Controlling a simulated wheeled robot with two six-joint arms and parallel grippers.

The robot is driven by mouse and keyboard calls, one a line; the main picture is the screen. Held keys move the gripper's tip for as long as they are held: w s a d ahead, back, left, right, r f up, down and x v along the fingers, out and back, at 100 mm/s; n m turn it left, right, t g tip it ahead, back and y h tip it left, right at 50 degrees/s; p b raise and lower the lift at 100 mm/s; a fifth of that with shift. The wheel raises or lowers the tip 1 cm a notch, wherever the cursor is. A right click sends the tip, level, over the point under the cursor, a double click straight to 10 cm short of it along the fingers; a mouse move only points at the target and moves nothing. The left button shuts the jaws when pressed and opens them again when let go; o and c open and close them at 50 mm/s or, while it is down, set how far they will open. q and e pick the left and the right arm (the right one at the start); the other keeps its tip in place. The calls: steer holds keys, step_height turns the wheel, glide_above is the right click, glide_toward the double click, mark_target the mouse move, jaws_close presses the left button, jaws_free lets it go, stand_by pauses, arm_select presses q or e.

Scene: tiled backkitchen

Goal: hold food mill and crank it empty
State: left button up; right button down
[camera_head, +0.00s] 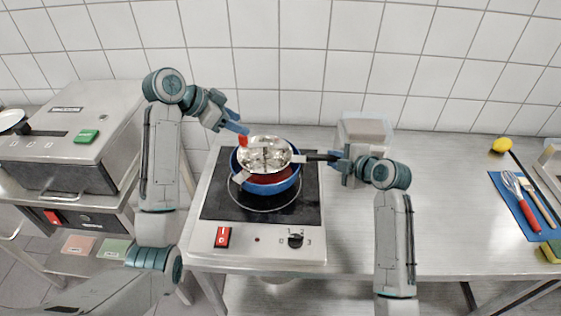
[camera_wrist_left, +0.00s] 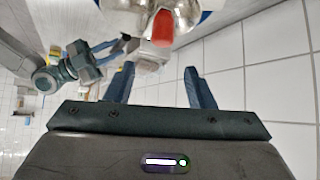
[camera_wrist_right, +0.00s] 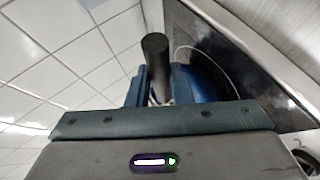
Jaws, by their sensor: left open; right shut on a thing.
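The food mill (camera_head: 270,146) is a shiny metal bowl sitting over a blue pot (camera_head: 285,186) on the hob. A band of red shows inside the pot, below the mill. The mill's black handle (camera_head: 318,157) points right, and my right gripper (camera_head: 334,159) is shut on it; the handle also shows between the fingers in the right wrist view (camera_wrist_right: 154,52). The red crank knob (camera_head: 243,141) stands at the mill's left edge. My left gripper (camera_head: 239,128) is open just behind and above the knob. In the left wrist view the knob (camera_wrist_left: 163,28) lies beyond the fingertips, apart from them.
The pot stands on a black hob (camera_head: 220,205) with a red switch and a dial. A clear container (camera_head: 364,130) stands behind my right gripper. A lemon (camera_head: 501,145) and a blue mat (camera_head: 503,198) with utensils lie far right. The counter between is clear.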

arm_select(q)
steer(key=shift+r, duration=1.95)
arm_select(e)
steer(key=c, duration=1.2)
jaws_free()
steer(key=shift+s+d, duration=0.1)
